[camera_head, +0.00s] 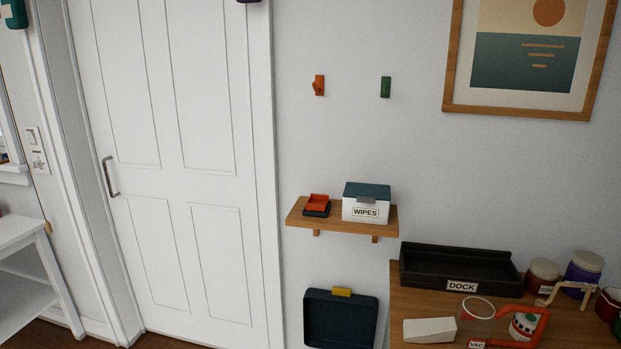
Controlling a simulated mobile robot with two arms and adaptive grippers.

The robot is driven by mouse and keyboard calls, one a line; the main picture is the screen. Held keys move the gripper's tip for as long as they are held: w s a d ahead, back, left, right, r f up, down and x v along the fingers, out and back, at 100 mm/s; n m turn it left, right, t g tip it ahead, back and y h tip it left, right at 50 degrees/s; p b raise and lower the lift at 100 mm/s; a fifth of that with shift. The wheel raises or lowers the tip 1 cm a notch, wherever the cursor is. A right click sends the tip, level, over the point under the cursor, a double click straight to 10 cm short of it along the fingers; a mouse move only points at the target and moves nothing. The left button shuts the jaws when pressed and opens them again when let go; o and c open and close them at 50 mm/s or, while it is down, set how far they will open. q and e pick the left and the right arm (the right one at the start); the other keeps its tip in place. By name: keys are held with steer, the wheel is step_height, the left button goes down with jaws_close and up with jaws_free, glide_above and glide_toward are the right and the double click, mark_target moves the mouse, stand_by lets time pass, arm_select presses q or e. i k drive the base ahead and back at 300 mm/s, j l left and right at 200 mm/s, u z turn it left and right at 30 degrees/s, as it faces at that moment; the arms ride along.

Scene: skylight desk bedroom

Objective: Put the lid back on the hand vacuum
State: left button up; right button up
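The hand vacuum (541,322) lies on the wooden desk at the lower right, with an orange-red handle and a "VAC" label. No piece is clearly recognisable as the lid. Neither of my grippers is in view.
A black tray labelled "DOCK" (461,286) stands behind the vacuum. Jars (583,272) crowd the desk's right side. A wall shelf (345,226) holds a wipes box (367,203) and a small red tray (317,201). A dark bin (341,322) is below.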

mark_target(472, 325)
steer(key=z, duration=1.3)
